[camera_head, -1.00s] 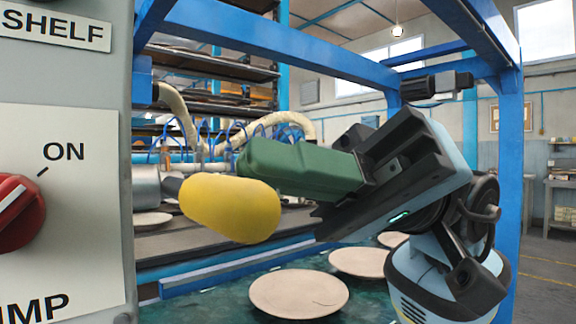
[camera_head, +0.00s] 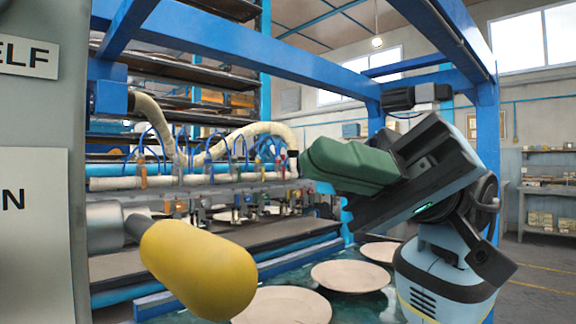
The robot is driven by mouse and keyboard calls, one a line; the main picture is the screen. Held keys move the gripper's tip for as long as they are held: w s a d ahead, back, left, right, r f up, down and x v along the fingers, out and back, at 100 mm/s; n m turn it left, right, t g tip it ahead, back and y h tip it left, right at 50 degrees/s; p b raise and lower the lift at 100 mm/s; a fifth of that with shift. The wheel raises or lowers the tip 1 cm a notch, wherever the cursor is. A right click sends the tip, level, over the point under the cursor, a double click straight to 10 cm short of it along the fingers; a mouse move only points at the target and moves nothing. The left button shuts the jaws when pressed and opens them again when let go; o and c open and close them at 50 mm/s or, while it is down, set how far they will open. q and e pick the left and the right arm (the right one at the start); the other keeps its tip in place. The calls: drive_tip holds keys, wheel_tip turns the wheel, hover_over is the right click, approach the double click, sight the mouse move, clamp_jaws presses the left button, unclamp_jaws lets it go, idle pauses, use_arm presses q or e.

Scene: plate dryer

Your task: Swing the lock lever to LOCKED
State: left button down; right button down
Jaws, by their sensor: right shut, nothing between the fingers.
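The lever shows as a yellow rounded grip (camera_head: 200,268) on a dark stem, joined to a grey metal cylinder (camera_head: 104,228) at the left. The grip points toward the lower right. My right gripper (camera_head: 318,160) has green fingers that are shut with nothing between them. It is up and to the right of the yellow grip, with a clear gap between them. No LOCKED marking is in view. My left gripper is not in view.
A grey panel (camera_head: 35,120) with partly cut-off labels stands at the left edge. A blue frame (camera_head: 487,150) surrounds the machine. Pale round plates (camera_head: 350,277) lie on the green surface below. Cream hoses (camera_head: 255,131) run behind.

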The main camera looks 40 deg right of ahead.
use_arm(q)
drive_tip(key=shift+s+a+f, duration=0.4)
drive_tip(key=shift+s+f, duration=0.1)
use_arm(e)
drive_tip(key=shift+w+v, duration=0.15)
drive_tip(key=shift+v, duration=1.15)
drive_tip(key=shift+w+v, duration=0.15)
drive_tip(key=shift+v, duration=1.15)
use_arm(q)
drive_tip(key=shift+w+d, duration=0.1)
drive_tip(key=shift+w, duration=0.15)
use_arm(e)
drive_tip(key=shift+f, duration=0.1)
